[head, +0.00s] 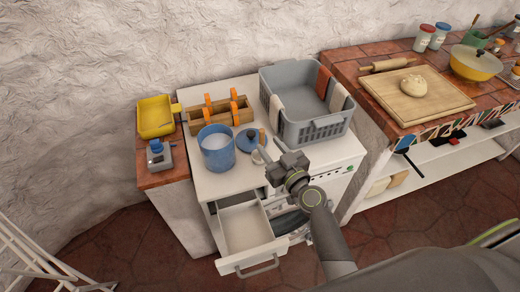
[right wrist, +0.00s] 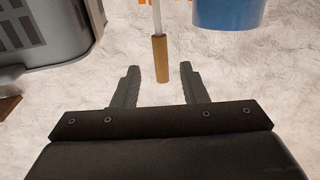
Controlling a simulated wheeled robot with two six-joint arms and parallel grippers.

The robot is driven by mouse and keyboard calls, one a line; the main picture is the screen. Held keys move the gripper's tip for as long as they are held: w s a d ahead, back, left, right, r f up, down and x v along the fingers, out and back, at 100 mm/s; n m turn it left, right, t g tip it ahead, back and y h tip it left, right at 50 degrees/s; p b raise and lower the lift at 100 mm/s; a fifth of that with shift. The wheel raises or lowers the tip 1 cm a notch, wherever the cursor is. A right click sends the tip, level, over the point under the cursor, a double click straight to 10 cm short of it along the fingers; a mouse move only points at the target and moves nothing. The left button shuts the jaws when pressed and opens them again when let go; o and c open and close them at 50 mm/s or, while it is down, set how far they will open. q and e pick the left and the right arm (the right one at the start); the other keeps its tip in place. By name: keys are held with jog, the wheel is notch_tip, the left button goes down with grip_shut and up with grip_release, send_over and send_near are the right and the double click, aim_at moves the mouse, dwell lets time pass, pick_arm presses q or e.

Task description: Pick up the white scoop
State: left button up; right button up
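The white scoop (head: 258,156) shows only in part in the head view, as a small pale shape beside the blue lid, partly hidden by my right gripper. In the right wrist view a wooden handle (right wrist: 160,58) on a white shaft, which looks like the scoop's, reaches down from the top edge. My right gripper (head: 270,160) is open, with its fingers (right wrist: 157,88) apart. The handle's end lies between or just beyond the fingertips and I see no contact. My left gripper is not in view.
A blue bucket (head: 216,152) and a blue lid (head: 246,144) stand close on the white counter. A grey basket (head: 312,131) with cloths is at its back right, and a wooden caddy (head: 221,119) behind. A drawer (head: 248,228) is pulled out below.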

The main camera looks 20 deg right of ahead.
aim_at(262, 138)
jog(key=shift+f+p+x, duration=0.15)
jog(key=shift+p+x, duration=0.1)
jog(key=shift+x, duration=1.05)
jog(key=shift+f+p+x, duration=0.1)
jog(key=shift+p+x, duration=0.15)
jog(key=shift+x, duration=1.1)
jog(key=shift+a, duration=0.1)
jog(key=shift+s, duration=0.1)
grip_shut()
